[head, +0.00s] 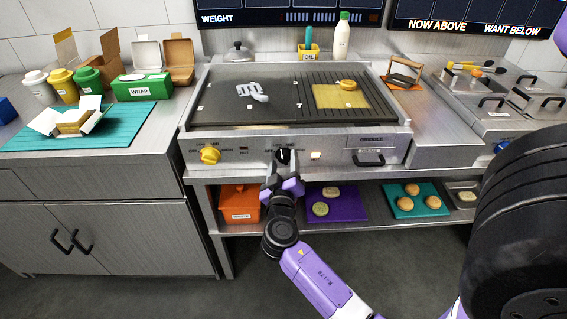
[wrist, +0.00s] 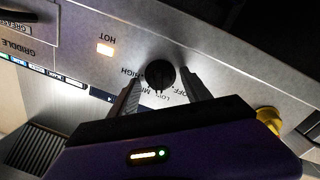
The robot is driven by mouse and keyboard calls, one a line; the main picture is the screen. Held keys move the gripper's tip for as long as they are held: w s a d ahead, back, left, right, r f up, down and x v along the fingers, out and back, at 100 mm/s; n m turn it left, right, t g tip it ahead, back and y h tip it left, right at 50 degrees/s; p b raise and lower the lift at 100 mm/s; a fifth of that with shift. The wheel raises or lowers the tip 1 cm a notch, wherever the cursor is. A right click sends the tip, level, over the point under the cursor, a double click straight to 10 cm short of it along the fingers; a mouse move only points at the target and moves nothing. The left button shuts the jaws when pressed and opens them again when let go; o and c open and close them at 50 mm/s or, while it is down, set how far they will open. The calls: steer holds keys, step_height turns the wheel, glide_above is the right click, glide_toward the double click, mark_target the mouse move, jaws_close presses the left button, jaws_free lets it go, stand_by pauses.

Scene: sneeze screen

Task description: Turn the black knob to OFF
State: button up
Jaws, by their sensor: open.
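The black knob (head: 283,153) is on the steel front panel of the griddle, right of the yellow knob. In the wrist view the black knob (wrist: 157,74) is round, with OFF, LOW, MED and HIGH printed around it. I cannot tell surely which mark it points at. My gripper (head: 282,166) is right in front of the knob. In the wrist view my open gripper (wrist: 160,82) has one finger on each side of the knob; whether either touches it is unclear. In the head view my gripper hides the knob's lower part.
A yellow knob (head: 209,155) is left on the same panel. A lit HOT lamp (wrist: 105,49) and a drawer with a black handle (head: 369,160) are on the other side. The griddle top (head: 243,117) is above; a lower shelf with an orange box (head: 240,203) is below.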

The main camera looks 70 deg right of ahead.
jaws_close()
steer(key=n+b, duration=0.1)
steer(key=n, duration=0.3)
steer(key=shift+f, duration=0.1)
steer(key=n, duration=0.5)
stand_by(0.4)
steer(key=shift+t+h, duration=0.3)
jaws_free()
